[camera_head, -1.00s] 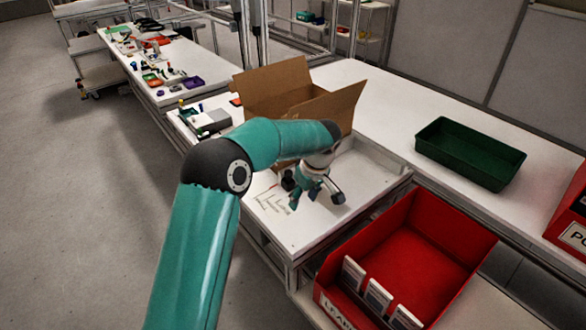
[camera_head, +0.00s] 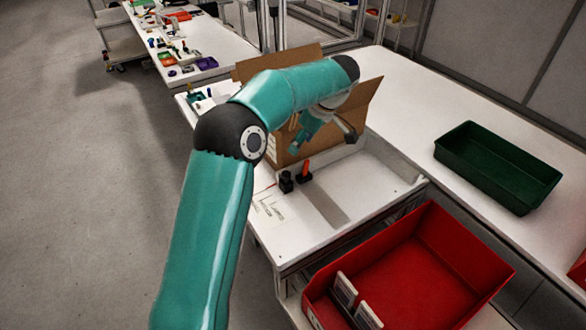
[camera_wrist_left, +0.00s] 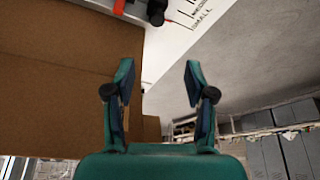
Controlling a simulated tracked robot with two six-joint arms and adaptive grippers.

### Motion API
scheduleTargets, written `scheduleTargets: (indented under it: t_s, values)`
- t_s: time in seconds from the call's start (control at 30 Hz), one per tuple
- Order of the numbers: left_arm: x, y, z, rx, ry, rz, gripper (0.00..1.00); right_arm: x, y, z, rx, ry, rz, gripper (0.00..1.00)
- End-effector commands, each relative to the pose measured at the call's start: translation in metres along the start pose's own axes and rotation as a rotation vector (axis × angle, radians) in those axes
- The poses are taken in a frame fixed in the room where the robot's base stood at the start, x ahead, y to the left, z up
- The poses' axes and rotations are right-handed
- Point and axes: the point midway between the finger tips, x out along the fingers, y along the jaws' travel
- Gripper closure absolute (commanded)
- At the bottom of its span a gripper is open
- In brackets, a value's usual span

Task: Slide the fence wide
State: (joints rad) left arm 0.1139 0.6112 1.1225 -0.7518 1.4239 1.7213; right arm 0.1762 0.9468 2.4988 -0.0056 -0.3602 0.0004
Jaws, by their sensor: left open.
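My left gripper (camera_head: 310,138) is open and empty, raised in front of the cardboard box. Its two teal fingers (camera_wrist_left: 160,85) stand apart in the left wrist view with nothing between them. Below it on the white table (camera_head: 318,225) are a black knob (camera_head: 286,182) and an upright orange-red lever (camera_head: 305,171). The knob also shows at the top of the left wrist view (camera_wrist_left: 156,12), on a pale strip that may be part of the fence. Printed size marks (camera_head: 268,209) lie beside it. I cannot clearly make out the whole fence. My right gripper is out of view.
An open cardboard box (camera_head: 366,105) stands close behind the gripper. A red bin (camera_head: 440,262) is at the front right and a green tray (camera_head: 470,177) at the right. The table's front part is clear.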

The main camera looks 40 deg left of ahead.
Motion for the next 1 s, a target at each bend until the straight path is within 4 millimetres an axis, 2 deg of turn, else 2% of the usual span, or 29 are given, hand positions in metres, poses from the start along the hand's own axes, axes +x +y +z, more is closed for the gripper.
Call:
scheduleTargets:
  t_s: [0.13,0.5,0.7,0.83,1.0]
  values:
    - [0.021,0.005,0.008,0.015,-0.001,0.001,0.45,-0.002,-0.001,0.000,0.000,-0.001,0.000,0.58]
    - [0.098,0.007,0.011,0.023,-0.002,0.001,0.45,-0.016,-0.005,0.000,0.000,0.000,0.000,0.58]
    - [0.133,0.008,0.011,0.023,-0.002,0.003,0.45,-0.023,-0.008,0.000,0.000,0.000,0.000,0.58]
    - [0.147,0.009,0.012,0.023,-0.002,0.005,0.45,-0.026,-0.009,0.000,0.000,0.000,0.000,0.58]
    - [0.154,0.009,0.013,0.022,-0.002,0.008,0.45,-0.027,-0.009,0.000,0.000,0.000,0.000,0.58]
